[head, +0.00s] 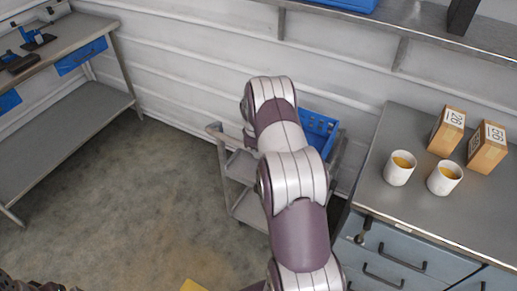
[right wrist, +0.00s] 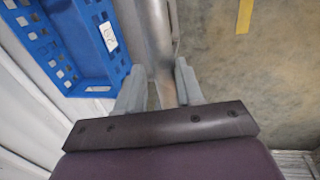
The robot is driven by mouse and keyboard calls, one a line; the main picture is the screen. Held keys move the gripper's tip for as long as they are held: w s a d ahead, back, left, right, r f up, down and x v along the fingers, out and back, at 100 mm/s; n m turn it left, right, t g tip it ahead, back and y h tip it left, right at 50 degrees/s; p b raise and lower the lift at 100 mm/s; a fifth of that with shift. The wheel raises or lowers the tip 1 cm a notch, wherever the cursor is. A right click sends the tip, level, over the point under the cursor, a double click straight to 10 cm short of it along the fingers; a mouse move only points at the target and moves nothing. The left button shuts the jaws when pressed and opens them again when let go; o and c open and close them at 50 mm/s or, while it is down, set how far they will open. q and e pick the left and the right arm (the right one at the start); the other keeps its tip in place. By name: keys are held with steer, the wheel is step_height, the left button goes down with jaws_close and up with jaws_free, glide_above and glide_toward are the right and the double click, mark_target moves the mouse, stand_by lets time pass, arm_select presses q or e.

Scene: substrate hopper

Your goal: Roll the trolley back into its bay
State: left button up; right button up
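The grey metal trolley (head: 236,168) stands on the floor against the left side of the grey drawer cabinet, near the back wall, partly hidden by my right arm. A blue crate (head: 318,133) sits on its top; the crate also shows in the right wrist view (right wrist: 65,40). The right gripper (right wrist: 163,85) has its two grey fingers on either side of the trolley's handle bar (right wrist: 155,35) and appears shut on it. In the head view my arm hides that gripper. A dark part of my left arm shows at the bottom left corner; its fingers cannot be made out.
A drawer cabinet (head: 400,262) at right carries two white cups (head: 399,168) and two labelled boxes (head: 487,148). A workbench (head: 75,45) with a lower shelf stands at left. The floor between is clear, with a yellow marking (head: 192,286) near the front.

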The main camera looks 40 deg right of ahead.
steer(key=shift+o, duration=0.8)
steer(key=shift+d, duration=0.15)
steer(key=shift+f, duration=0.1)
steer(key=shift+r, duration=0.5)
step_height(320, 180, up, 12)
steer(key=s+a+b, duration=0.1)
steer(key=a+b, duration=0.1)
steer(key=shift+f, duration=0.25)
steer(key=shift+a, duration=0.1)
